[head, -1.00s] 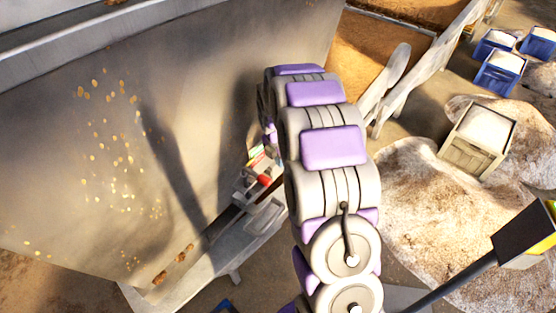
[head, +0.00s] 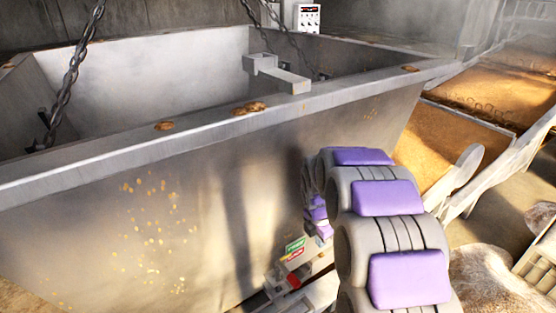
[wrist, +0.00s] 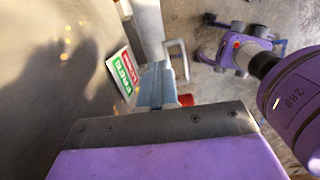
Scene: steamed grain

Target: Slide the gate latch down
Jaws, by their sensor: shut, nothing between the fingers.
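The latch shows in the head view as a small assembly with a red part (head: 293,280), low on the hopper's side wall. A sign with red and green bands (head: 294,247) is just above it; the sign also shows in the wrist view (wrist: 122,72). My gripper (wrist: 163,82) is shut and empty, its blue-grey fingers together beside the sign. A red knob (wrist: 186,100) shows just right of the fingers, partly hidden; I cannot tell whether they touch. A pale looped bracket (wrist: 177,60) stands beyond the fingertips. In the head view my arm hides the gripper.
The large metal hopper (head: 250,190) fills the left, with chains (head: 70,75) hanging over it and a bracket (head: 280,76) on its rim. Bins of brown grain (head: 450,135) stand at right. The floor (wrist: 225,95) below the latch looks open.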

